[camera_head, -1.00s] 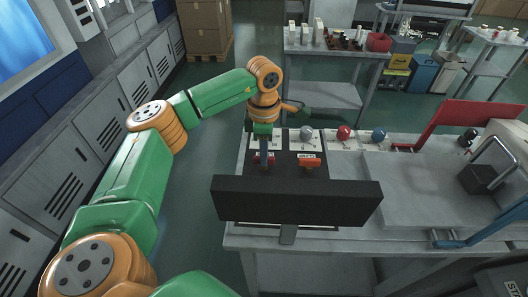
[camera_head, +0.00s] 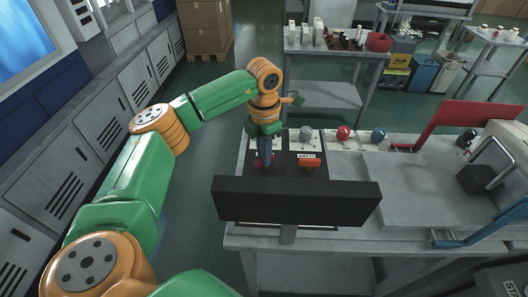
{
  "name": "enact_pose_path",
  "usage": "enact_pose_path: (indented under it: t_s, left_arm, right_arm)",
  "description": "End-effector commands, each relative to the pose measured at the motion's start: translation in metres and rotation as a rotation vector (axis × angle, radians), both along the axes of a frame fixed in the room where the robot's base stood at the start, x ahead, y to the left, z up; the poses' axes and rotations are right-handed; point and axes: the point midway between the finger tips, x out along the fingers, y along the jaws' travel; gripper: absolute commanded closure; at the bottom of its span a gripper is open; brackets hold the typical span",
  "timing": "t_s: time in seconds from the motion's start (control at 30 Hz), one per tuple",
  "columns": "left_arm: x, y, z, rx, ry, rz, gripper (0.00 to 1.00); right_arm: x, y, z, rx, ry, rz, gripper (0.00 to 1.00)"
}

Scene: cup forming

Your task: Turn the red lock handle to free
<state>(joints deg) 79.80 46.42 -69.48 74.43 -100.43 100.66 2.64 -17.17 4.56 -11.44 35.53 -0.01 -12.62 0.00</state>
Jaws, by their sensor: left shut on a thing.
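My left gripper (camera_head: 264,160) points down over the dark panel (camera_head: 285,178) on the workbench. It is shut on the red lock handle (camera_head: 257,163) at the left of that panel. The gripper's fingers cover most of this handle, so its exact angle is hard to tell. A second, orange-red handle (camera_head: 309,163) lies crosswise on the panel to the right, apart from the gripper, below a small white label. My right gripper is not in view.
A wide black plate (camera_head: 297,203) stands in front of the panel. Grey, red (camera_head: 344,132) and blue (camera_head: 379,134) round knobs line the back. A raised red plate (camera_head: 470,122) and a blue lever (camera_head: 470,241) are at the right. The grey benchtop (camera_head: 400,178) between is clear.

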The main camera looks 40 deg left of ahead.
Motion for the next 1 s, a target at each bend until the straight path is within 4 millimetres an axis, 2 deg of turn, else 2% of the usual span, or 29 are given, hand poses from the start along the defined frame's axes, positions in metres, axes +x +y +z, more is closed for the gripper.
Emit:
enact_pose_path:
  t_s: [0.6,1.0]
  left_arm:
    - [0.0006,0.0002,0.0015,0.0,-0.003,0.576,1.0]
    - [0.0008,0.0001,0.0017,-0.001,-0.004,0.856,1.0]
  right_arm:
    - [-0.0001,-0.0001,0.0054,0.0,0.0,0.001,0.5]
    - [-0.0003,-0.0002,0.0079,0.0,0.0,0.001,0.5]
